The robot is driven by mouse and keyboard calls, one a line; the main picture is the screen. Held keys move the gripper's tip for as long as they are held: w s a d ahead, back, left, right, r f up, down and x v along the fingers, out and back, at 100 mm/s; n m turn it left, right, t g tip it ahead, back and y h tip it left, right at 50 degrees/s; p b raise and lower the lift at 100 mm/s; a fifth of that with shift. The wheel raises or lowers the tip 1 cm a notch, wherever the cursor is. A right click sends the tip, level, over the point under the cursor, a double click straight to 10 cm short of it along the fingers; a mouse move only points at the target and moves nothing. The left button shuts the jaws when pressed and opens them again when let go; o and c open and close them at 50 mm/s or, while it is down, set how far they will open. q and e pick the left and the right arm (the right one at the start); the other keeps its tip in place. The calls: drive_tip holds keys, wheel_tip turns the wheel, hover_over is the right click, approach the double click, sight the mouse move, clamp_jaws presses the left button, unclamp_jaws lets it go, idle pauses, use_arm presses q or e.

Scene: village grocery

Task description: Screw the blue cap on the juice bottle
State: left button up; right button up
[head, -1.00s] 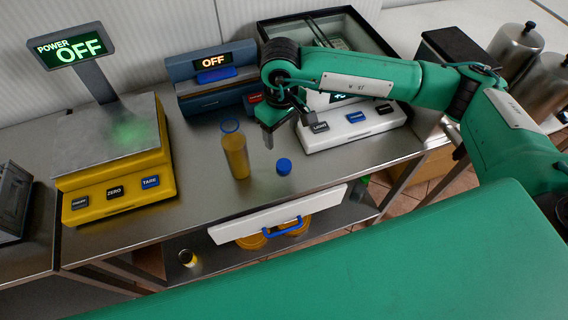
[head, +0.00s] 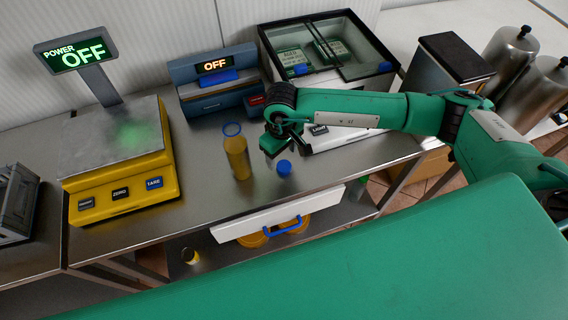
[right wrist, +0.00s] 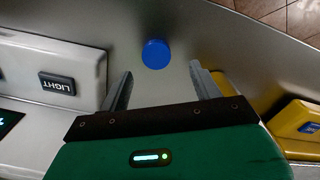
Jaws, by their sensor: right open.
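The juice bottle (head: 236,155) stands upright on the steel counter, orange inside with a blue ring at its open top. The blue cap (head: 284,168) lies on the counter just right of the bottle. It also shows in the right wrist view (right wrist: 155,54), ahead of the fingers. My right gripper (head: 276,160) is above and close to the cap, pointing down. In the right wrist view its two fingers (right wrist: 161,82) are apart, with nothing between them. My left gripper is not in view.
A yellow scale (head: 120,190) stands left of the bottle and a blue device (head: 215,85) behind it. A white button panel (head: 330,136) is partly hidden by my right arm. A white drawer front with a blue handle (head: 284,228) is below the counter's front edge.

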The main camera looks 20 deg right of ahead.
sight(284, 165)
drive_tip(key=shift+f+p, duration=0.2)
drive_tip(key=shift+p, duration=0.25)
drive_tip(key=f, duration=0.1)
drive_tip(key=f+p, duration=0.2)
drive_tip(key=f, duration=0.1)
drive_tip(key=shift+d, duration=0.3)
drive_tip(key=shift+f, duration=0.4)
drive_tip(key=c, duration=1.1)
